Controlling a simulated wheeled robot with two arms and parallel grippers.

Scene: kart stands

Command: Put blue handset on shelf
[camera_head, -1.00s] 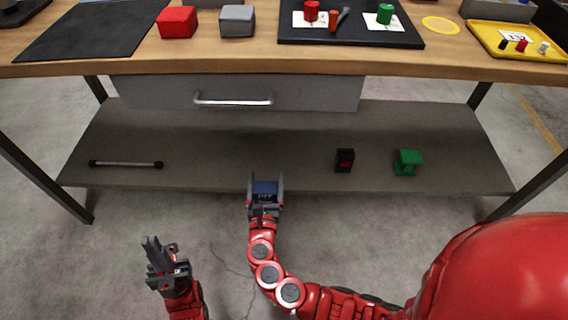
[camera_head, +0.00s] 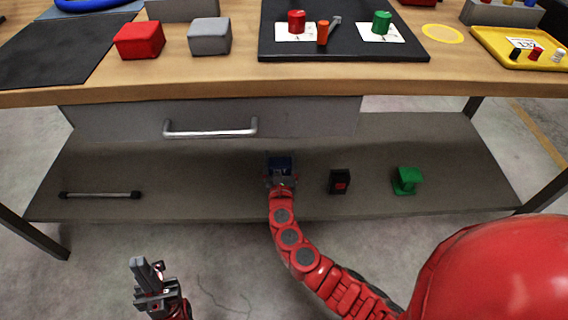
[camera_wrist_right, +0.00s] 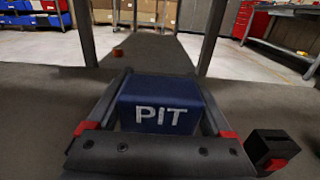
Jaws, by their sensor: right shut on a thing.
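The blue handset (camera_head: 281,163) is at the middle of the lower grey shelf (camera_head: 210,190), under the workbench. In the right wrist view the handset (camera_wrist_right: 160,106) shows white letters "PIT" and sits between the two fingers. My right gripper (camera_head: 281,172) is shut on it and reaches in over the shelf from the front. Whether the handset touches the shelf or hangs just above it, I cannot tell. My left gripper (camera_head: 148,272) is in front of the shelf at the lower left, away from the handset; its fingers are seen end-on.
A black and red box (camera_head: 340,181) and a green stand (camera_head: 406,180) are right of the handset on the shelf. A dark bar (camera_head: 100,195) lies at the left. A drawer (camera_head: 210,116) hangs above. The shelf between bar and handset is clear.

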